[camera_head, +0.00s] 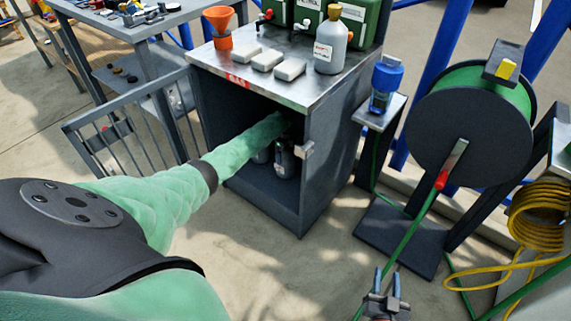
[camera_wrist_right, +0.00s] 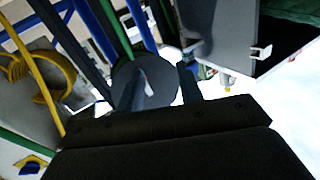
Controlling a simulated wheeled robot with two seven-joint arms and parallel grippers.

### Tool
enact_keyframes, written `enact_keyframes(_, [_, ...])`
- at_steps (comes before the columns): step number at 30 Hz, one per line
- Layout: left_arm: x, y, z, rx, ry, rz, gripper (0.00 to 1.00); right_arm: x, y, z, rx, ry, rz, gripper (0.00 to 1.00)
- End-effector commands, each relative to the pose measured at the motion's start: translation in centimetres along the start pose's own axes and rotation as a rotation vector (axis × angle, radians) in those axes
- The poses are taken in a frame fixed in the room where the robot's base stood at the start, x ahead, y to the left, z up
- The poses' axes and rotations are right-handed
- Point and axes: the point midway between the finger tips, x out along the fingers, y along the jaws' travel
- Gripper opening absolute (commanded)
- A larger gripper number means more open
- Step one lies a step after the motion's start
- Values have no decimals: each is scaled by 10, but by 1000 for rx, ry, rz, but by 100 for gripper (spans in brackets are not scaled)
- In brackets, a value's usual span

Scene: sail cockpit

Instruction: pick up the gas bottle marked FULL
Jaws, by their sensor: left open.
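My left arm reaches into the open gas cabinet (camera_head: 318,160). Its gripper (camera_head: 291,134) is deep in the shadow above the bottles and hard to make out; its jaws are open. A grey gas bottle (camera_head: 287,164) stands upright on the cabinet floor just below it. No FULL marking can be read on either. My right gripper (camera_head: 386,284) is open and empty at the bottom of the head view; its fingers stand apart in the right wrist view (camera_wrist_right: 160,88).
The barred cabinet door (camera_head: 135,128) is swung open to the left. A hose reel (camera_head: 470,135) stands at right. The floor in front is clear.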

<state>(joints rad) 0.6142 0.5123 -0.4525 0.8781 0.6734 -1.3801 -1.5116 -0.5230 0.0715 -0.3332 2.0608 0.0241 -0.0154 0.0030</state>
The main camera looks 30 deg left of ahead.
Motion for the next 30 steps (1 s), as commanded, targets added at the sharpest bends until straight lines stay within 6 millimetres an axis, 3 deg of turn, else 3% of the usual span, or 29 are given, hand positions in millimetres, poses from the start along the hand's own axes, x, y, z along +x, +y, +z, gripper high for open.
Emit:
enact_keyframes(5, [6,0,0,0,0,-1,100,2,-1,-15,-4,47,-2,36])
enact_keyframes(13, [7,0,0,0,0,-1,100,3,-1,-17,-5,53,-3,36])
enact_keyframes(27, [7,0,0,0,0,-1,10,2,-2,-16,-4,51,-3,36])
enact_keyframes(30, [6,-1,0,0,1,-3,10,2,-2,-16,-5,51,-3,36])
